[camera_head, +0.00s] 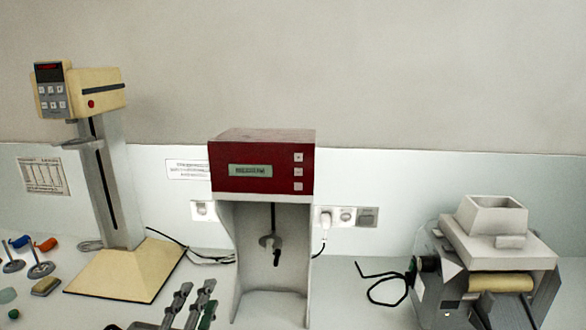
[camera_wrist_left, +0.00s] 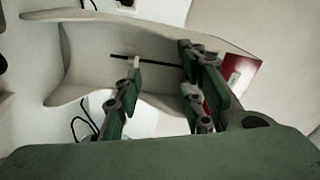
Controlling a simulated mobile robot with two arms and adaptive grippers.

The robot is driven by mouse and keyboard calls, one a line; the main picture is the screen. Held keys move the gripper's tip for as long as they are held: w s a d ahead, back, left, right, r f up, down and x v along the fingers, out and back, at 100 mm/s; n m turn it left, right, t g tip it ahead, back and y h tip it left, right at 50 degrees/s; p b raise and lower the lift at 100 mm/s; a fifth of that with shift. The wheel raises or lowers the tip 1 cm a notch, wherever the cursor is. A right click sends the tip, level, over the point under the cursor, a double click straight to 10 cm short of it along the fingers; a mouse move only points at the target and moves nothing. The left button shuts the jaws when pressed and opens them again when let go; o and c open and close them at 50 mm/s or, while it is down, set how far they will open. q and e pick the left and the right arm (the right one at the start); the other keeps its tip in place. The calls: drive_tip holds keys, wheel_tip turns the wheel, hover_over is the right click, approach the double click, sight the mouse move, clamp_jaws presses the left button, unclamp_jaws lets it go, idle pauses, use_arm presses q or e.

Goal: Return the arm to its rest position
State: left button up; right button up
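My left gripper (camera_head: 197,290) is low in the head view, in front of the red-headed mixer and left of its stand. Its two fingers are apart with nothing between them. In the left wrist view the two green-and-grey fingers (camera_wrist_left: 158,75) stand apart too, with the mixer's pale curved stand (camera_wrist_left: 80,55) and thin dark shaft behind them. I cannot tell from this view how far the fingers are from the stand. My right gripper is in neither view.
The mixer (camera_head: 262,180) stands at the middle of the counter. A cream stand machine (camera_head: 105,270) is at the left, with small tools and coloured pieces (camera_head: 45,245) beside it. A roller mill (camera_head: 497,250) is at the right. Cables (camera_head: 385,285) lie near the wall sockets.

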use_arm(q)
drive_tip(key=s+a+f+n+g+y, duration=0.1)
drive_tip(key=s+f+n+g, duration=0.1)
drive_tip(key=f, duration=0.3)
drive_tip(key=s+a+f+n+g+y, duration=0.1)
drive_tip(key=s+a+f+n+g, duration=0.1)
drive_tip(key=s+f+n+g, duration=0.1)
drive_tip(key=s+a+f+n+g+y, duration=0.1)
drive_tip(key=s+a+f+n+g, duration=0.1)
drive_tip(key=s+f+n, duration=0.2)
drive_tip(key=shift+s+a+f+g+y, duration=0.1)
drive_tip(key=shift+s+f+g+y, duration=0.1)
drive_tip(key=shift+f, duration=0.75)
drive_tip(key=shift+s+a+f+g+y, duration=0.1)
drive_tip(key=shift+f+g, duration=0.1)
drive_tip(key=shift+f, duration=0.7)
drive_tip(key=s+d+f+n+g+h, duration=0.15)
drive_tip(key=s+f+g, duration=0.3)
drive_tip(key=s, duration=0.45)
drive_tip(key=s+d+f+n+g, duration=0.1)
drive_tip(key=s+f+n+g, duration=0.25)
drive_tip(key=s+f, duration=0.4)
drive_tip(key=s+f+g+b, duration=0.1)
drive_tip(key=s+f+b, duration=0.15)
drive_tip(key=f, duration=2.25)
drive_tip(key=s+a+f+m+g+b, duration=0.1)
drive_tip(key=s+a+f, duration=0.2)
drive_tip(key=s+f, duration=1.5)
drive_tip(key=shift+f, duration=0.25)
